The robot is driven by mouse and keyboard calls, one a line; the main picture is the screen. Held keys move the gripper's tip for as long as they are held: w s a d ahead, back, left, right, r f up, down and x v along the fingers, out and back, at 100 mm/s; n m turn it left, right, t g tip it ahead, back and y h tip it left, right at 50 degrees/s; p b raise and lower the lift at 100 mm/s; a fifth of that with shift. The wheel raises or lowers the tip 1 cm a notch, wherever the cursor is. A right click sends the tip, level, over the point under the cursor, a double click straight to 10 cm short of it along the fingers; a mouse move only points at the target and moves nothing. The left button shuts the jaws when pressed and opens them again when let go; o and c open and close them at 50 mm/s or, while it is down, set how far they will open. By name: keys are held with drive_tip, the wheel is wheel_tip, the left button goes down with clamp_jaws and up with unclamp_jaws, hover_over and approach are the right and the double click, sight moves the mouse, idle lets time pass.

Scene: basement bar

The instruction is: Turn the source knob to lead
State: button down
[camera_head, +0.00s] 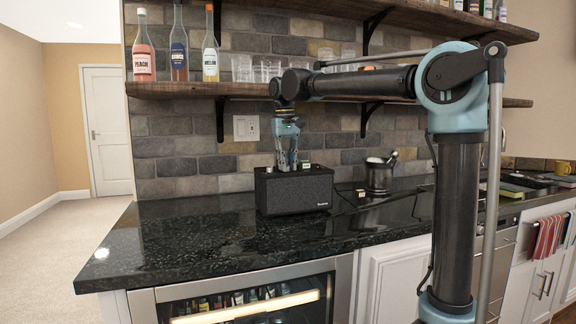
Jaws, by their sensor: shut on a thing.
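A black box-shaped amplifier or speaker (293,191) stands on the dark counter, close to the brick wall. My gripper (287,167) points down onto its top panel and is shut on a small knob there. The knob is hidden between the fingers, so its marking and which way it points cannot be read. A small light-coloured part (305,165) shows on the top just right of the fingers. The lead label is too small to make out.
A wooden shelf (180,90) with bottles and glasses runs above, near my arm. The glossy counter (170,235) is clear at the left and front. A wall outlet (246,128) is behind.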

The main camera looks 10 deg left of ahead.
drive_tip(key=shift+w+m, duration=0.1)
drive_tip(key=shift+m, duration=0.5)
drive_tip(key=c, duration=1.4)
unclamp_jaws()
drive_tip(key=shift+c, duration=0.2)
drive_tip(key=shift+r, duration=0.1)
wheel_tip(320, 180, up, 12)
drive_tip(key=shift+a, duration=0.2)
drive_tip(key=shift+f, duration=0.2)
